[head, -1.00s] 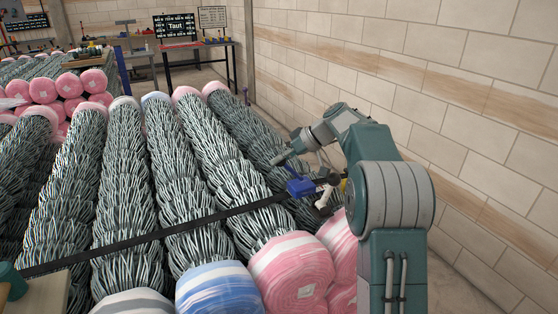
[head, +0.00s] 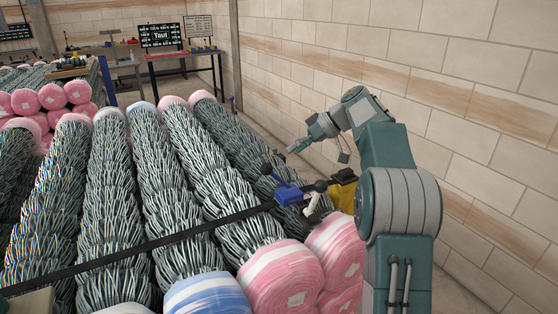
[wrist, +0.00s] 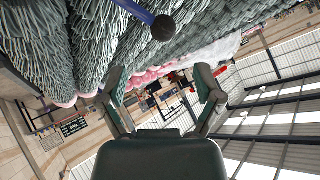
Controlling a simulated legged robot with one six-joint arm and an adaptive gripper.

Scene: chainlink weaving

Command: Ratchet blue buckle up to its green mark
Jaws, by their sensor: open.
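The blue buckle (head: 287,193) sits on a black strap (head: 150,245) that runs across the wire rolls. A dark round knob (head: 266,169) shows beside its upper left. In the wrist view a blue bar (wrist: 135,11) with a dark knob (wrist: 163,28) shows at the top, likely the buckle's handle. My gripper (head: 291,150) is above and behind the buckle in the head view, apart from it. In the wrist view my gripper (wrist: 160,82) has its fingers spread with nothing between them. I cannot make out a green mark.
A white lever (head: 312,206) and a yellow part (head: 343,191) stand just right of the buckle. Wire rolls (head: 150,180) with pink, blue or white ends fill the left. A brick wall (head: 450,80) bounds the right. A workbench (head: 185,56) stands at the back.

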